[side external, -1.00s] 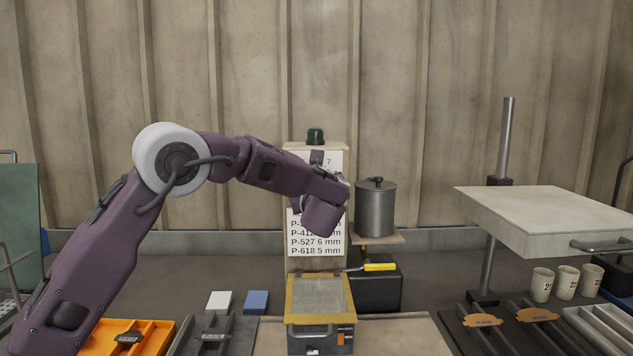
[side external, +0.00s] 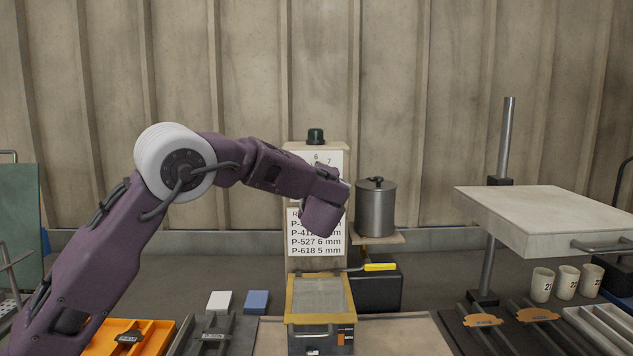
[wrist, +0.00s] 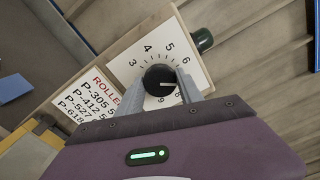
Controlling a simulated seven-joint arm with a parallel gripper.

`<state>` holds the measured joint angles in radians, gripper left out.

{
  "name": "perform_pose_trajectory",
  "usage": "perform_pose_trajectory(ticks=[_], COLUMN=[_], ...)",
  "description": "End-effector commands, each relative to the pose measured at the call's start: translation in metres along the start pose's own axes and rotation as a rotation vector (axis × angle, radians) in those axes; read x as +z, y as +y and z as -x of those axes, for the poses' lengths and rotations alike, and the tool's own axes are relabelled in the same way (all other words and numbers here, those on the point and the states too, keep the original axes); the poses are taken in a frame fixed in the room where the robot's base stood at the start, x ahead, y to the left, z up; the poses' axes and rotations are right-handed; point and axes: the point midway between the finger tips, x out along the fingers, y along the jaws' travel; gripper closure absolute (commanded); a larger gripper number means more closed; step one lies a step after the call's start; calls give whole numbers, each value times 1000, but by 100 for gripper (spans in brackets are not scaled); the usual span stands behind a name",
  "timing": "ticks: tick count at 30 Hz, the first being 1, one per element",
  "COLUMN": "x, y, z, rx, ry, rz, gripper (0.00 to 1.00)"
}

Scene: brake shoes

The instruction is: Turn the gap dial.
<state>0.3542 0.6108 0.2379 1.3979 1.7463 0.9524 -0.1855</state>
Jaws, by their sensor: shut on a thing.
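The gap dial is a black round knob (wrist: 160,80) on a white numbered plate (wrist: 189,46), seen in the wrist view. My gripper (wrist: 161,77) is shut on the knob, with one grey finger on each side. A white pointer line on the knob points right, toward the part of the scale between 6 and 8, which the right finger covers.
Below the dial hangs a roller list (side external: 316,243). A green lamp (side external: 316,136) tops the post. A metal pot (side external: 376,210) stands close on the right. A box with a yellow-rimmed top (side external: 320,300) sits below. A raised pale slab (side external: 550,210) is farther right.

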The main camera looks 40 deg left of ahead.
Motion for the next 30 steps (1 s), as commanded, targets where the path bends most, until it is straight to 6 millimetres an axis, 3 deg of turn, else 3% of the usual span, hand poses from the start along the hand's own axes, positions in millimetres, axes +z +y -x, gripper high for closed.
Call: perform_pose_trajectory(ticks=[30], x=[-1], y=[1], z=[0], rx=[1], ry=[0], rz=[952], gripper=[97])
